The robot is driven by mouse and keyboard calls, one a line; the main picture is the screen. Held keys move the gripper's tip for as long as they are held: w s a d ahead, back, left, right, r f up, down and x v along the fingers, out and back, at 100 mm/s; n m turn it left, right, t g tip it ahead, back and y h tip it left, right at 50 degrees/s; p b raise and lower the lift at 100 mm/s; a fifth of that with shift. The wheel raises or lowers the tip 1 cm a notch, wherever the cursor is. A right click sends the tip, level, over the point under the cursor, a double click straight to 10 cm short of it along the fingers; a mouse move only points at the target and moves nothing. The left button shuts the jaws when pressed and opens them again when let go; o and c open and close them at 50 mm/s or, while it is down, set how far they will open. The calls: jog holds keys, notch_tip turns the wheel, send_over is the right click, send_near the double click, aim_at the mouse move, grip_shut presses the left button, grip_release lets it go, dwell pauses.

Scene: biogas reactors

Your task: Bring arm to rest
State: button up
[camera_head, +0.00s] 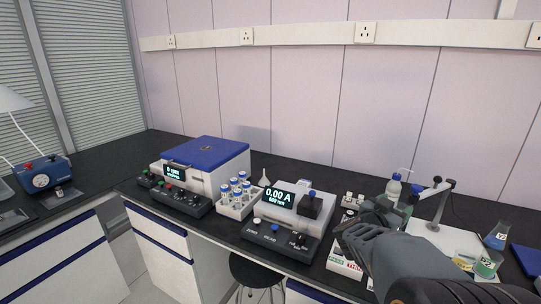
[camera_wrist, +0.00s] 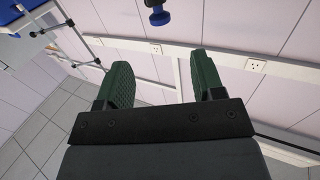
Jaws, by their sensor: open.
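My gripper (camera_wrist: 163,88) is open in the wrist view, with its two green fingers apart and nothing between them. The wrist view looks toward the pale wall, the floor and a blue knob-like part (camera_wrist: 159,17). In the head view my dark arm reaches in from the lower right, over the right part of the black bench (camera_head: 325,250). The arm hides part of the bench and of the things there. The gripper's fingertips are hard to make out in the head view.
A blue-lidded centrifuge (camera_head: 206,150), a rack of capped tubes (camera_head: 238,205) and a photometer (camera_head: 300,200) reading 0.00 A stand left of my arm.

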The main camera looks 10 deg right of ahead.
jog(key=w+a+f+n+t+y+p, duration=0.1)
jog(key=w+a+f+n+y, duration=0.2)
jog(key=a+y, duration=0.4)
jog(key=w+a+f+n+t+y, duration=0.1)
jog(key=a+f+n+t+y, duration=0.1)
jog(key=a+f+n+y, duration=0.35)
jog(key=s+a+r+n+g+y+p, duration=0.1)
jog(key=s+a+n+g+y+p, duration=0.1)
jog(key=s+a, duration=0.5)
jog(key=s+a+r+n+g+y+p, duration=0.1)
jog(key=s+a+n+g+y+p, duration=0.1)
jog(key=s+a, duration=0.5)
jog(key=s+n+g, duration=0.1)
jog(key=g, duration=0.1)
jog(key=shift+a+r+g, duration=0.25)
jog(key=shift+r+g, duration=0.15)
jog(key=shift+c, duration=0.2)
